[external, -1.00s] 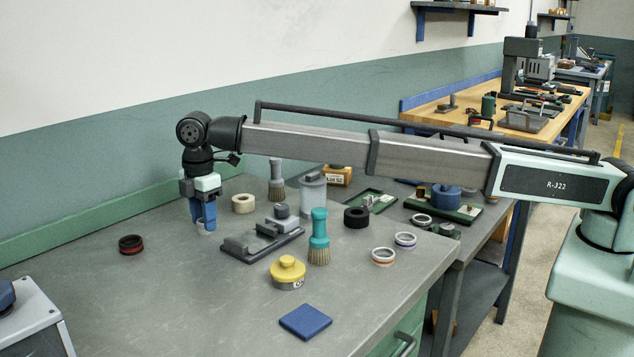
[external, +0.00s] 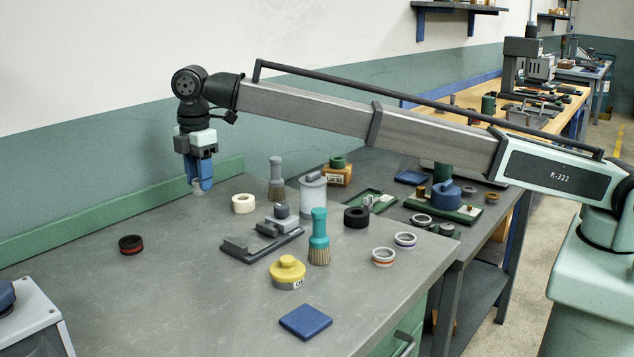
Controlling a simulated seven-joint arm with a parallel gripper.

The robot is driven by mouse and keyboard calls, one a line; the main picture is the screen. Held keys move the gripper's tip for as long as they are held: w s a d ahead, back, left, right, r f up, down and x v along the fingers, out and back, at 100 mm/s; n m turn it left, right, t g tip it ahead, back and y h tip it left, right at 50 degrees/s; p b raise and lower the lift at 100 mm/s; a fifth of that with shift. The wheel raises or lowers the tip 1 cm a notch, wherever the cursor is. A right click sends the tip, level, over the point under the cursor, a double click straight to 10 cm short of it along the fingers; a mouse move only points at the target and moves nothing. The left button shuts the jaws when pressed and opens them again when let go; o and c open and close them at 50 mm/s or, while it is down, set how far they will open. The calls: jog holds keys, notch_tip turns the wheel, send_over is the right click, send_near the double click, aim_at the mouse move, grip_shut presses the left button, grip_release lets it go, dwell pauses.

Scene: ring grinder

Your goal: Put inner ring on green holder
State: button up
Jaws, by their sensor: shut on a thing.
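My gripper (external: 198,188) is at the left, above the back part of the bench, with its blue fingers pointing down. It is shut on a small pale grey ring (external: 197,190), which looks like the inner ring; the fingers partly hide it. The ring is clear of the bench top. Which thing is the green holder is not certain. A dark green tray (external: 372,200) with small fittings lies at the bench's right. A longer green base (external: 466,213) carrying a blue round part lies further right. Both are well to the right of my gripper.
A grey fixture (external: 240,250), upright brushes (external: 319,240) and a grey canister (external: 313,198) stand between my gripper and the green pieces. A yellow-topped pot (external: 287,272), loose rings (external: 383,257) and a blue pad (external: 306,322) lie nearer. The left bench is mostly clear.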

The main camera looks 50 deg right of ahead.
jog(key=w+d+m, duration=0.2)
jog(key=w+d, duration=0.3)
jog(key=d, duration=1)
jog(key=w+d+r+m, duration=0.15)
jog(key=w+d, duration=0.25)
jog(key=d, duration=1.1)
jog(key=w+d+m, duration=0.2)
jog(key=w+d, duration=0.3)
jog(key=d, duration=0.9)
jog(key=m, duration=0.2)
send_over(337, 158)
jog(key=f, duration=0.2)
jog(key=shift+f, duration=4.5)
jog(key=shift+f, duration=0.1)
jog(key=o, duration=1.1)
